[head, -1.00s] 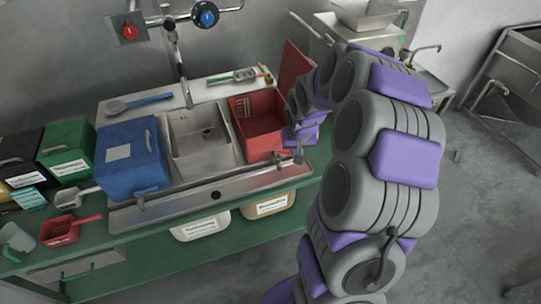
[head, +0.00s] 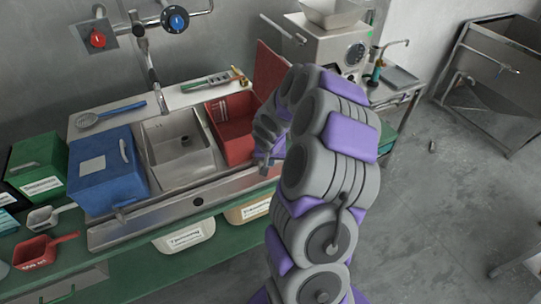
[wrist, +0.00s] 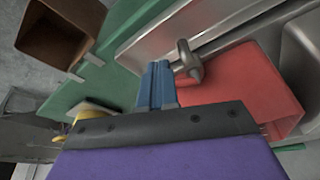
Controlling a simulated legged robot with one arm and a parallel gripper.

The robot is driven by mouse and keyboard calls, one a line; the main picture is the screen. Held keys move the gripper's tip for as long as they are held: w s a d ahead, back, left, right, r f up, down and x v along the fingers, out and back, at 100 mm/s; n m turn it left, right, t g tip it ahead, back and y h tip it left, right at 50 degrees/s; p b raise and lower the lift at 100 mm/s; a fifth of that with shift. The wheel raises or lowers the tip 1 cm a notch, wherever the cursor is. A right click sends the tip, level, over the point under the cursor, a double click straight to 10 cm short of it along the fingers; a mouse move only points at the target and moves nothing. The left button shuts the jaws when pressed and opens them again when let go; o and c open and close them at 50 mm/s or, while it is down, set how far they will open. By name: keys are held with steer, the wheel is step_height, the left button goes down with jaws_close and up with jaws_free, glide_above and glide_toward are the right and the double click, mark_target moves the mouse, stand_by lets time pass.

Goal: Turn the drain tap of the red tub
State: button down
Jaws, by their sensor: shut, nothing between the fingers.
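The red tub (head: 237,146) is set in the counter at the right of the sink in the head view, its red lid raised behind it. In the wrist view the tub (wrist: 240,85) fills the right middle. The metal drain tap (wrist: 187,62) projects at the tub's near side. My gripper (wrist: 158,70) has its blue fingers shut and empty, just left of the tap in the wrist view. I cannot tell whether they touch it. In the head view my arm's end hides part of the tub's right side, and the fingers are hard to make out.
A steel sink (head: 178,150) and a closed blue tub (head: 105,170) stand left of the red tub. A steel front ledge (head: 150,222) runs before them on the green bench. A grinder machine (head: 335,45) stands behind my arm. Open floor lies right.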

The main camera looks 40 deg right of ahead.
steer(key=w+d, duration=0.1)
steer(key=w+d+f, duration=0.1)
steer(key=w+d, duration=0.1)
steer(key=shift+f, duration=0.25)
steer(key=shift+a, duration=0.1)
steer(key=shift+r+p, duration=0.1)
steer(key=shift+p, duration=0.2)
steer(key=shift+n, duration=0.3)
